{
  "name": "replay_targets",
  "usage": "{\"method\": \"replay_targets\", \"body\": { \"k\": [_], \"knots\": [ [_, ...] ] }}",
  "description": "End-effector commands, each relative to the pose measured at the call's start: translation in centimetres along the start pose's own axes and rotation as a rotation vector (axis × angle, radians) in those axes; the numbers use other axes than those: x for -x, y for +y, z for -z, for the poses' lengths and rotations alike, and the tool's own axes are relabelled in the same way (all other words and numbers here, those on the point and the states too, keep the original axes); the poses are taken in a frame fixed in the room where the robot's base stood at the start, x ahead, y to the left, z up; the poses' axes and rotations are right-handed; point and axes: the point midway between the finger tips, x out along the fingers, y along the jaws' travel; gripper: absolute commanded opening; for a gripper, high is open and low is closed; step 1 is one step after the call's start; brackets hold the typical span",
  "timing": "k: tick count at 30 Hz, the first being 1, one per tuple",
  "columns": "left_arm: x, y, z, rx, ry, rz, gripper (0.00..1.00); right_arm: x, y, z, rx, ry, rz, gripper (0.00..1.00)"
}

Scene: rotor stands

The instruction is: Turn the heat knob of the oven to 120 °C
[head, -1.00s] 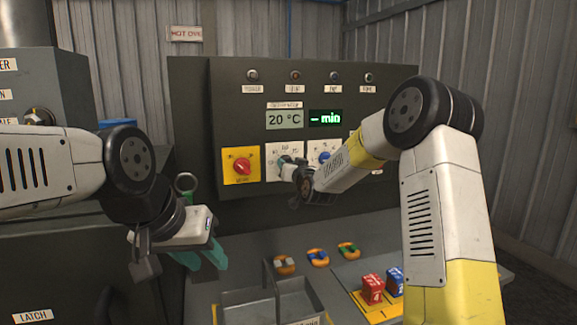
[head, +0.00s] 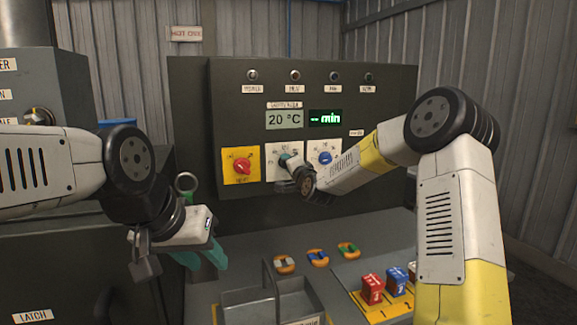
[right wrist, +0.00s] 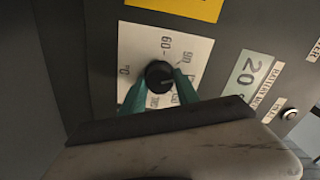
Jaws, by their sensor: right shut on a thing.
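The heat knob (right wrist: 159,76) is a dark round knob on a white plate with printed numbers (right wrist: 140,42). My right gripper (right wrist: 160,86) is shut on it, with a teal finger on either side. In the head view the same plate (head: 272,173) is partly hidden by my right gripper (head: 288,162). The knob's exact setting is hard to read. The temperature display (head: 284,119) reads 20 °C. My left gripper (head: 203,257) hangs empty at the lower left, away from the panel, its two teal fingers apart.
A red knob on a yellow plate (head: 241,179) is left of the heat knob, and a blue knob (head: 325,158) is right of it. Below are several orange-based pieces (head: 318,258), a grey tray (head: 248,300), and red (head: 372,288) and blue blocks (head: 397,281).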

Motion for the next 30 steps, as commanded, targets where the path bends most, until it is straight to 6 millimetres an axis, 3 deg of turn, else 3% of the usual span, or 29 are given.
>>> {"method": "replay_targets", "body": {
  "k": [15,30],
  "knots": [
    [0.00,0.00,0.00,0.000,0.000,0.000,0.36,0.03,0.24,-0.03,-0.344,0.000,-0.003,0.00],
    [0.00,0.00,0.00,0.000,0.000,0.000,0.36,0.04,0.21,-0.04,-0.408,-0.001,-0.003,0.00]
  ]
}}
